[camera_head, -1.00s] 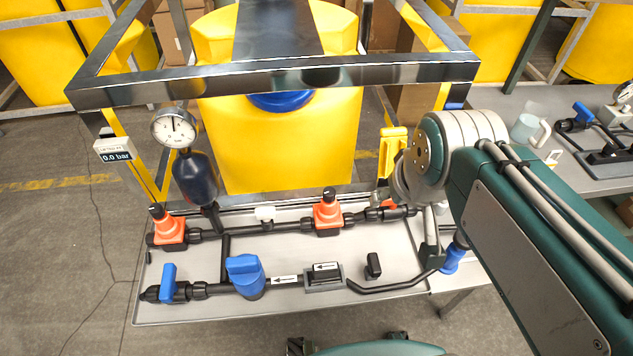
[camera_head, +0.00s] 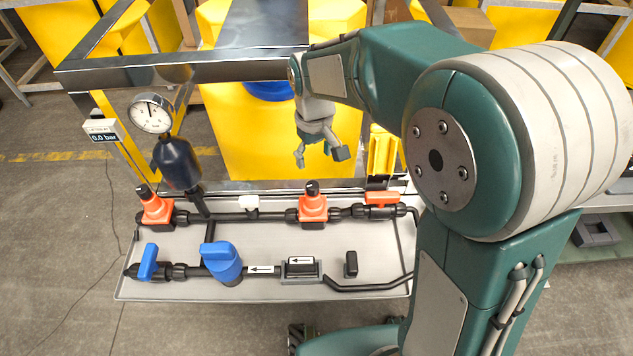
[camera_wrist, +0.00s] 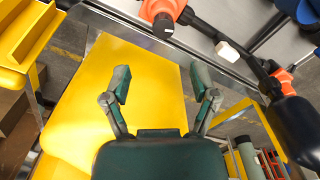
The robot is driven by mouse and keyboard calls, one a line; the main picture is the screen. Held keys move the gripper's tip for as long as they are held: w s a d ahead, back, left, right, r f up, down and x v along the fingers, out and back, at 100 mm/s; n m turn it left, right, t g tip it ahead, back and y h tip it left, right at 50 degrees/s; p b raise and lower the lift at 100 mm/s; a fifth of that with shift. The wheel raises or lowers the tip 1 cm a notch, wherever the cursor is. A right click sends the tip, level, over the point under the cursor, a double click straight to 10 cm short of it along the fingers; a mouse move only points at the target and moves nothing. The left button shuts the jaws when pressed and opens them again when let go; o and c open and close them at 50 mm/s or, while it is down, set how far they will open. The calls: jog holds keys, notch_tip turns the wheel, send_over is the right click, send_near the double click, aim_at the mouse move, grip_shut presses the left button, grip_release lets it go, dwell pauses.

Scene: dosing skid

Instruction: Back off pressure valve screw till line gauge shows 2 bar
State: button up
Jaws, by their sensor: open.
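Two orange valves with black screws on top stand on the rear pipe, one at the left (camera_head: 157,208) and one in the middle (camera_head: 312,207). I cannot tell which is the task's pressure valve. The middle one also shows at the top of the wrist view (camera_wrist: 165,9). A round white dial gauge (camera_head: 151,113) stands above a dark vessel at the left; its reading is too small to tell. A small display (camera_head: 103,132) beside it reads 0.0 bar. My gripper (camera_head: 320,156) is open and empty, in front of the yellow tank, apart from both valves; its spread fingers show in the wrist view (camera_wrist: 161,82).
A steel frame rail (camera_head: 200,70) crosses behind the tray (camera_head: 200,291). Blue-handled valves (camera_head: 222,262) sit on the front pipe. A red-orange lever (camera_head: 382,198) and a yellow holder (camera_head: 382,152) are at the right. The yellow tank (camera_head: 235,135) stands behind.

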aim_at(312, 185)
jog(key=f, duration=0.8)
jog(key=shift+a+f, duration=0.3)
jog(key=shift+f, duration=0.1)
jog(key=shift+d+f, duration=0.15)
jog(key=shift+f, duration=0.55)
jog(key=shift+a, duration=0.2)
jog(key=c, duration=0.8)
jog(key=shift+d, duration=0.1)
grip_shut()
